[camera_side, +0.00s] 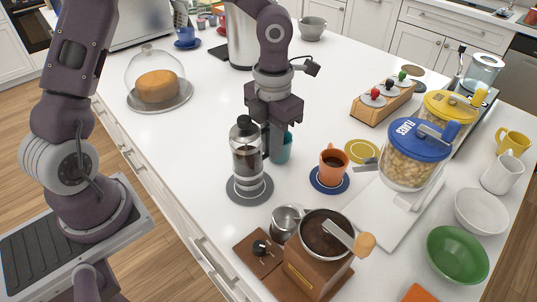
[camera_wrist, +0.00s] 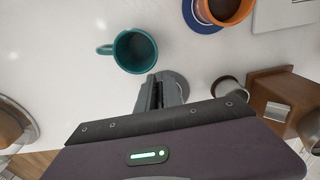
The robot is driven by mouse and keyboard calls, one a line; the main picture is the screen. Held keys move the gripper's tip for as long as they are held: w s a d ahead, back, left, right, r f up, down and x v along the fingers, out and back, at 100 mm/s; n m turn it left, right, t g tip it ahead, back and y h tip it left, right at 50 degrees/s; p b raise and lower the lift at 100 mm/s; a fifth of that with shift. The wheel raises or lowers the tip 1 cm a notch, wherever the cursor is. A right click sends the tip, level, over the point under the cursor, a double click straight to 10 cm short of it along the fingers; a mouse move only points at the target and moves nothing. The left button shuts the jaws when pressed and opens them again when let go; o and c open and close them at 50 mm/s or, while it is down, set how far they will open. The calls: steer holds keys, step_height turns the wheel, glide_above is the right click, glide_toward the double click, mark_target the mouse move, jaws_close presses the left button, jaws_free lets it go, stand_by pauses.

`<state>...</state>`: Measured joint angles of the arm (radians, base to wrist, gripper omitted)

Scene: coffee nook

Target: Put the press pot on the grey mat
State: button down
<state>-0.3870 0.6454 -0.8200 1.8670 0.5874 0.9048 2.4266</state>
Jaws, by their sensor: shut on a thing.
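In the wrist view the gripper fingers (camera_wrist: 157,92) are in front of the grey mat (camera_wrist: 176,84), and the pot is not clearly visible.
A teal mug (camera_side: 284,149) stands close behind my gripper, also in the wrist view (camera_wrist: 134,50). An orange cup (camera_side: 333,163) on a blue mat is to the right. A metal cup (camera_side: 287,222) and coffee grinder (camera_side: 318,258) stand in front. The counter left of the mat is clear.

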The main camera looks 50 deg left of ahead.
steer(key=shift+f, duration=1.05)
steer(key=c, duration=1.5)
jaws_free()
steer(key=shift+f, duration=0.1)
